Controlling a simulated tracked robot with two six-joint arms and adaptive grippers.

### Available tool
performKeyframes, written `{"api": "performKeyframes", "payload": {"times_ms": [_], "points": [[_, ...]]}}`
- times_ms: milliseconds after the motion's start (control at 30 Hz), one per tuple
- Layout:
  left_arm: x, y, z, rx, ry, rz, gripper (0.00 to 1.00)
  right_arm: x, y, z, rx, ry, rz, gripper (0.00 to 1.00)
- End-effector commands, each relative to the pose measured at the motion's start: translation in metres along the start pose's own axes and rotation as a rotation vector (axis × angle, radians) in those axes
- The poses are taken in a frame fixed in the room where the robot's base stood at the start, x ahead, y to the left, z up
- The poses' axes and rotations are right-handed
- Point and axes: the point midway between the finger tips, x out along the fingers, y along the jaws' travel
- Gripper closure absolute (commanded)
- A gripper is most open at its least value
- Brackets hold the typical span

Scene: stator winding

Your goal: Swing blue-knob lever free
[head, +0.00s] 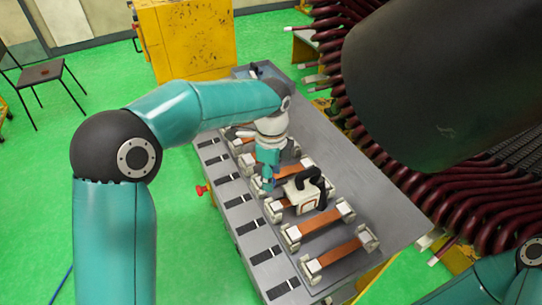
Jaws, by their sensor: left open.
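My left gripper (268,181) reaches down over the grey bench (377,198) from the left. It is open, beside the left side of a white block-shaped tool (302,194) with a black handle. I cannot tell whether they touch. I cannot clearly make out a blue-knob lever; the gripper and wrist hide part of the bench there. My right arm shows only at the bottom right corner, and its gripper is out of view.
Several copper-coloured bars (330,223) lie in white holders across the bench. A red knob (202,190) sticks out at its left side. A yellow cabinet (187,40) stands behind. Dark red stator coils (330,45) and a large dark rounded body (435,80) crowd the right. Green floor is open at left.

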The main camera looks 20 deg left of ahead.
Motion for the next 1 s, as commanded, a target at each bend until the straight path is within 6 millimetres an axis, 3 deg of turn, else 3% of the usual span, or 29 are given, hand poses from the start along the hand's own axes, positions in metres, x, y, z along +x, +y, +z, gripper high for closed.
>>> {"api": "performKeyframes", "payload": {"times_ms": [500,700,1000], "points": [[-0.093,-0.001,-0.001,0.0,0.001,-0.003,0.51,0.0,0.0,0.0,0.0,0.0,0.0,0.34],[-0.107,-0.001,-0.001,0.001,0.001,-0.001,0.51,0.0,0.0,0.0,0.0,0.0,0.0,0.34],[-0.107,0.0,0.0,0.001,0.001,0.001,0.51,0.001,0.0,0.0,0.0,0.0,0.0,0.34]]}}
